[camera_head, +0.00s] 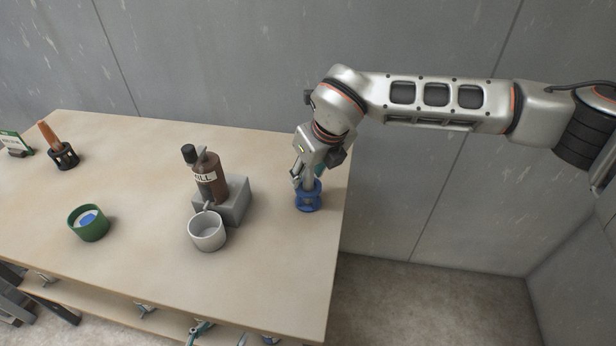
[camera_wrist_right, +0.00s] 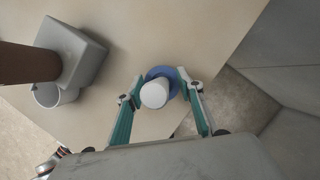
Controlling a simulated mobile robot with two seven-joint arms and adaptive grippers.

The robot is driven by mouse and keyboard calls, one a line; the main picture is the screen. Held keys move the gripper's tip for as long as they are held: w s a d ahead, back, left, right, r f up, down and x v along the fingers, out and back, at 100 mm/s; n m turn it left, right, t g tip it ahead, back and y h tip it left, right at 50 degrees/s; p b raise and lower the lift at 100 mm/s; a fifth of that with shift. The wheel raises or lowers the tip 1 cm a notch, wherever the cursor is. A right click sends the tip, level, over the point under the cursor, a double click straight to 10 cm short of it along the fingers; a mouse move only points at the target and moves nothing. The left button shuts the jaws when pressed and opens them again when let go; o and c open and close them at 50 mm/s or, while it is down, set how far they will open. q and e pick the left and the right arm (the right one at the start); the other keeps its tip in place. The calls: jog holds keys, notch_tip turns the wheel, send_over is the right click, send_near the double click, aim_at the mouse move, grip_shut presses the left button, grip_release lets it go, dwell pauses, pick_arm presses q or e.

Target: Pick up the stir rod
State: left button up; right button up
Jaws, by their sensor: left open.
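A pale, white-topped upright piece, which looks like the stir rod (camera_wrist_right: 154,95), stands in a blue holder (camera_head: 308,198) near the table's right edge. In the right wrist view its round end shows between the fingers, over the blue holder (camera_wrist_right: 160,73). My right gripper (camera_head: 307,180) points down at it from above. Its teal fingers (camera_wrist_right: 160,88) are spread on both sides of the piece, with gaps visible. In the head view the gripper hides much of the piece. My left gripper (camera_head: 235,337) is open, partly cut off at the bottom edge, in front of the table and away from the rod.
Left are a green cup (camera_head: 88,224) with blue inside, a black holder (camera_head: 64,157) with a wooden-handled tool, and a small sign (camera_head: 15,143).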

jog(key=shift+r, duration=0.1)
grip_shut()
jog(key=shift+r, duration=0.1)
